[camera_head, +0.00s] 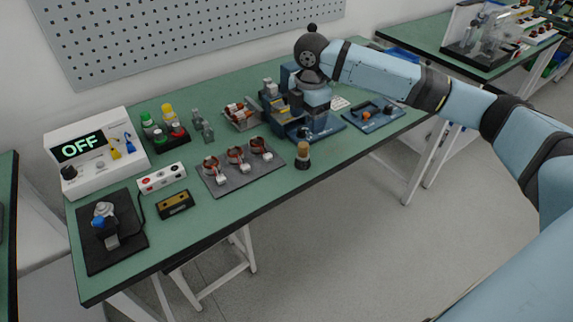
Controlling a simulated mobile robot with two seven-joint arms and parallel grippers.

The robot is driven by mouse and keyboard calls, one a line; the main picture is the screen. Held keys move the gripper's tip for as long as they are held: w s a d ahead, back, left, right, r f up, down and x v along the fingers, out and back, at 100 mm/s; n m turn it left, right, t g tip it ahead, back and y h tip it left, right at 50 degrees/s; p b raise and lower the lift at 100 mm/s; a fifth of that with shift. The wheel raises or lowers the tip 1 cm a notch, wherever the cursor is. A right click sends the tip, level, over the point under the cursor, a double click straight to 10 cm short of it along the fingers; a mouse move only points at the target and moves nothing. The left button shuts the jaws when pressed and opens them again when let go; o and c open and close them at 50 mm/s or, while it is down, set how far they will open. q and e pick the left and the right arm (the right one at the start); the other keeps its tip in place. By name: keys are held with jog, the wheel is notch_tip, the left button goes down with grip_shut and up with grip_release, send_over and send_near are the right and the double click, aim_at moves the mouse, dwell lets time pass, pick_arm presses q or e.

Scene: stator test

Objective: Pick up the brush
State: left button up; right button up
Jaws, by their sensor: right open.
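A small upright thing with a tan top and dark base, which looks like the brush (303,156), stands near the front edge of the green table (345,150). My right arm reaches in from the right, and its gripper (305,128) points down behind and above the brush, apart from it. The gripper is open and appears empty, but its fingers are small and hard to separate from the dark blue machine (270,100) behind. My left gripper is out of view.
A grey tray with several copper-wound parts (245,180) lies left of the brush. A blue tray (373,122) lies to the right. A pegboard (190,40) stands behind.

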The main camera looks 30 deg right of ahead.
aim_at(303, 155)
notch_tip(303, 155, down, 8)
jog(key=shift+d+b, duration=0.15)
jog(key=shift+b, duration=0.45)
jog(key=shift+w+a+f+b, duration=0.1)
jog(key=shift+f+b, duration=0.05)
jog(key=shift+f, duration=0.75)
jog(key=shift+w+a+f+b, duration=0.1)
jog(key=shift+w+f+b, duration=0.1)
jog(key=shift+f, duration=0.75)
jog(key=shift+w+f+b, duration=0.1)
jog(key=shift+f+b, duration=0.05)
jog(key=shift+f, duration=0.75)
jog(key=c, duration=1)
